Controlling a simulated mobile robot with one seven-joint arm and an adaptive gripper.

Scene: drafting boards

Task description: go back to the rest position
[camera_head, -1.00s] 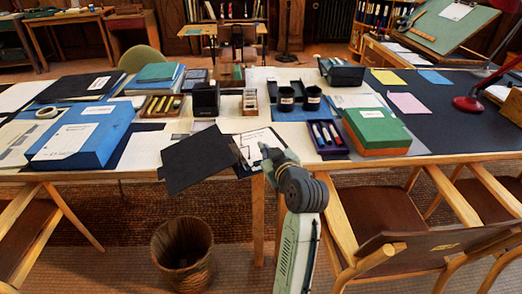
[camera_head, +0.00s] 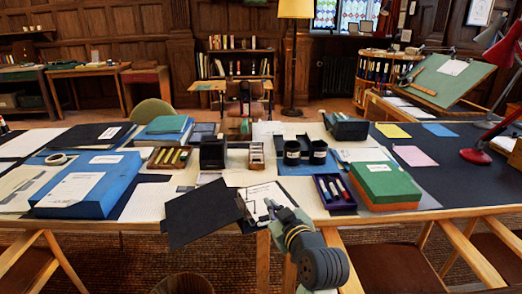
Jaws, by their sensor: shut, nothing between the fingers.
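My gripper (camera_head: 271,211) is at the front edge of the long table, near the lower middle of the head view. It is shut with nothing held. It points up and left over white drawing sheets (camera_head: 262,196). A black flat board (camera_head: 200,213) lies just to its left, overhanging the front edge. The gap between my fingertips and the board or sheets is hard to judge. My wrist and forearm run down to the bottom edge of the view.
Around it are a pen tray (camera_head: 334,191), a green and orange box (camera_head: 384,186), dark cups (camera_head: 292,153) and a blue box (camera_head: 88,187). Chairs (camera_head: 389,262) stand at the front right.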

